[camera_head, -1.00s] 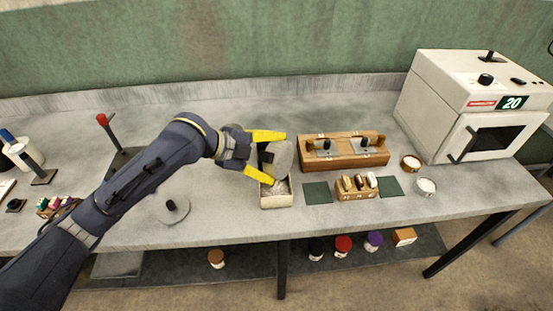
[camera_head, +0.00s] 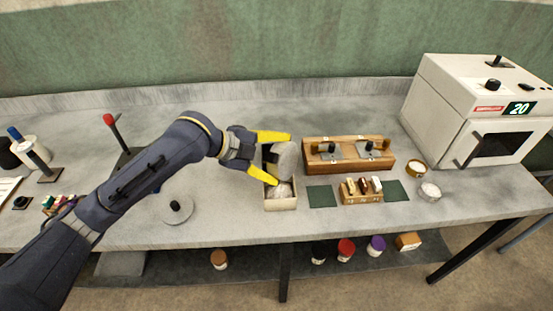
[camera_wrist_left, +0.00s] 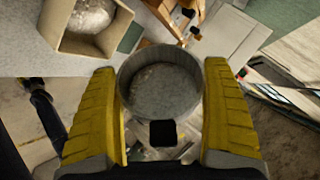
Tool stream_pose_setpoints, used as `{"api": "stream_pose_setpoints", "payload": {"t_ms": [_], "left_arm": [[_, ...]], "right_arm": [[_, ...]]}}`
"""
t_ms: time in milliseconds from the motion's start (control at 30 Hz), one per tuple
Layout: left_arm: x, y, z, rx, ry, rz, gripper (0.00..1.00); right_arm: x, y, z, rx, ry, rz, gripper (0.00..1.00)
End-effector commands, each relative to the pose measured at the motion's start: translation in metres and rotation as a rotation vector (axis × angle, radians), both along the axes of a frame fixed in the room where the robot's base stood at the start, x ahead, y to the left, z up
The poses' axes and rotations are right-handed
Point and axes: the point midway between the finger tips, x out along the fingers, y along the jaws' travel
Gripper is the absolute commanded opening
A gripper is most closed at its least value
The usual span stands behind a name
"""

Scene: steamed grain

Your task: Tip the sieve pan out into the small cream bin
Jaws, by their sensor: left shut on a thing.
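The grey sieve pan (camera_head: 286,156) is tipped steeply on its side above the small cream bin (camera_head: 281,205). My left gripper (camera_head: 283,160) is shut on the pan, with a yellow finger at either side. In the left wrist view the round pan (camera_wrist_left: 150,100) and its black handle (camera_wrist_left: 162,133) lie between the fingers. The cream bin (camera_wrist_left: 57,20) is at the upper left there, with a pale grey mound (camera_wrist_left: 92,14) inside. Whether any grain clings in the pan is unclear. My right gripper is out of view.
A wooden rack (camera_head: 345,160) stands right of the bin, with a small wooden block (camera_head: 360,196) between dark green mats in front. A white oven (camera_head: 480,115) is at the far right. A grey disc weight (camera_head: 176,208) lies left of the bin.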

Motion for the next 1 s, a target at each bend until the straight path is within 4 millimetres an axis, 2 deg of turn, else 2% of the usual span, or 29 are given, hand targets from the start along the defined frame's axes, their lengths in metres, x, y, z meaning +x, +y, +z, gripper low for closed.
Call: {"api": "stream_pose_setpoints", "payload": {"t_ms": [200, 333, 567, 1000], "left_arm": [[0.001, 0.000, 0.028, 0.001, -0.005, 0.000, 0.35], [0.000, 0.000, 0.039, 0.000, -0.004, 0.000, 0.35], [0.000, 0.000, 0.046, 0.016, -0.012, -0.002, 0.35], [0.000, 0.000, 0.053, 0.307, -0.185, -0.002, 0.35]], "right_arm": [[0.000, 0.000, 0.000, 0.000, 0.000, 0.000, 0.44], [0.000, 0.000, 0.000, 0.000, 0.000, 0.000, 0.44], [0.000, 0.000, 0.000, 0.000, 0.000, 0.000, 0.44], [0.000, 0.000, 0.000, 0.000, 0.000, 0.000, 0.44]]}}
